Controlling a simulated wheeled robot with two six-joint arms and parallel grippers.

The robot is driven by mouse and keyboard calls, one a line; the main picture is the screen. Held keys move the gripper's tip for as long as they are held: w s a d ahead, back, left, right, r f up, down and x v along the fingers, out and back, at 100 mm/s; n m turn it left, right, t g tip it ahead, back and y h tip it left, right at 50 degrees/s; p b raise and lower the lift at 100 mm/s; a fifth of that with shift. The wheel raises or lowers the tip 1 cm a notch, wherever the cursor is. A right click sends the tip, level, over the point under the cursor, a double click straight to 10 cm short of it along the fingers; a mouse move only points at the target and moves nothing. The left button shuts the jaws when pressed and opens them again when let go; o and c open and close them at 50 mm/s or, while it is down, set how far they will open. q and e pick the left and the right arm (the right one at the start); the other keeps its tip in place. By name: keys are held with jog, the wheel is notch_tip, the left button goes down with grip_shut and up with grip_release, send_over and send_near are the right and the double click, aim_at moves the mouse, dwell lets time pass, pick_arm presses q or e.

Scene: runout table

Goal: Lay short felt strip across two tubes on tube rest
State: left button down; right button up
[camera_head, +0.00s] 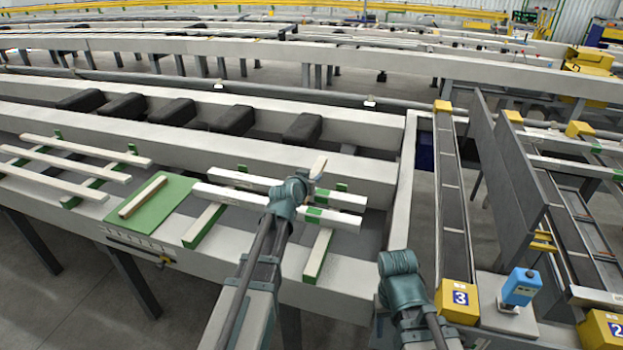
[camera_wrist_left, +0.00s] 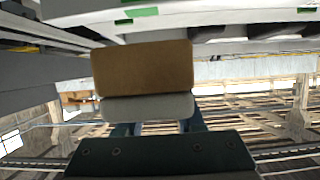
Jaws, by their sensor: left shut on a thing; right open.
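My left gripper (camera_head: 303,180) is shut on a short tan felt strip (camera_head: 319,166) and holds it above the two tubes. In the left wrist view the strip (camera_wrist_left: 143,68) shows as a broad brown face with a pale edge, apart from the white tubes at the top. The far white tube (camera_head: 238,178) and near white tube (camera_head: 230,196) lie side by side across the tube rest (camera_head: 319,256), which has green pads. My left wrist hides part of both tubes. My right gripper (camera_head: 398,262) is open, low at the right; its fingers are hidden.
A green mat (camera_head: 170,207) with a longer pale strip (camera_head: 143,196) on it lies left of the tubes. Several white bars (camera_head: 66,165) rest further left. A blue box (camera_head: 521,287) and yellow-ended rails (camera_head: 457,300) stand at the right.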

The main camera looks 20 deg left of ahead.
pick_arm(q)
notch_tip(320, 180, down, 7)
jog(key=b, duration=0.6)
jog(key=shift+r, duration=0.15)
pick_arm(e)
notch_tip(320, 180, down, 7)
jog(key=shift+r, duration=0.2)
pick_arm(q)
jog(key=shift+f+b, duration=0.55)
jog(key=shift+b, duration=0.2)
pick_arm(e)
jog(key=shift+f, duration=0.55)
pick_arm(q)
jog(key=shift+c, duration=2.2)
grip_release()
